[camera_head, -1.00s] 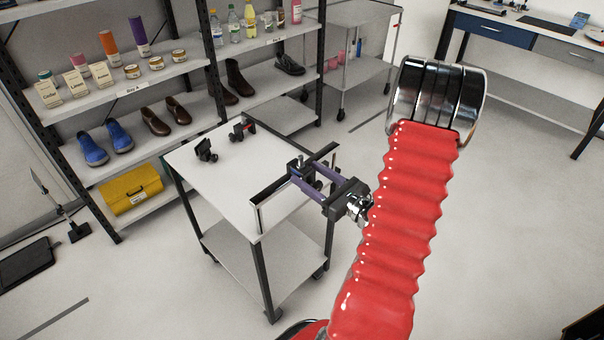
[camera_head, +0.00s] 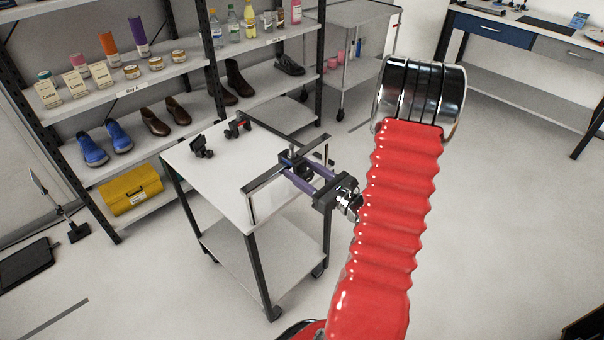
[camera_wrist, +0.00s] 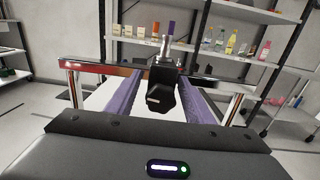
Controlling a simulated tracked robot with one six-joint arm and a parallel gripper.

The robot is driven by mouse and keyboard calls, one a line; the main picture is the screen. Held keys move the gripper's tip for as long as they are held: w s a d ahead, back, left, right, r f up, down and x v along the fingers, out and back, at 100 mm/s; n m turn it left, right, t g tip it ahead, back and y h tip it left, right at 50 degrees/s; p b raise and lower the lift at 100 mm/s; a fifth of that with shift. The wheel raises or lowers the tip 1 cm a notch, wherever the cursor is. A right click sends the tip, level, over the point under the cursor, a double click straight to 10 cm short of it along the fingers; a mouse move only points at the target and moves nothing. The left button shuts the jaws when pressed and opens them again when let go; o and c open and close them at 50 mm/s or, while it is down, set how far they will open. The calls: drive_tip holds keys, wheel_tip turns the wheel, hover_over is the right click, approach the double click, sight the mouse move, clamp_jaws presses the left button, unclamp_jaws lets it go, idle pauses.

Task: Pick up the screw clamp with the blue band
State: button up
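My gripper (camera_head: 296,169) is at the right side of the white-topped trolley (camera_head: 215,175), its two purple fingers spread and reaching in across the trolley's raised bar. A dark screw clamp (camera_head: 287,159) with a bluish patch is at the fingertips. In the wrist view a black clamp (camera_wrist: 162,88) with a metal screw stands between the open fingers (camera_wrist: 155,78), nearer the right one; contact cannot be told, and no band colour shows there. Two other dark clamps stand towards the back of the trolley top, one plain (camera_head: 201,147), one with a red part (camera_head: 237,126).
The bar (camera_wrist: 95,67) on chrome posts crosses just ahead of my wrist. Shelves with bottles, jars and shoes stand behind the trolley, a yellow case (camera_head: 132,190) on the lowest. A grey cart (camera_head: 345,50) is at the back. Open floor lies to the right.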

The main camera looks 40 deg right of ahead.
sight(302, 162)
drive_tip(key=shift+w+d, duration=0.15)
drive_tip(key=shift+d, duration=0.05)
clamp_jaws()
drive_tip(key=shift+r, duration=0.15)
drive_tip(key=shift+a+r, duration=0.15)
drive_tip(key=shift+r, duration=4.65)
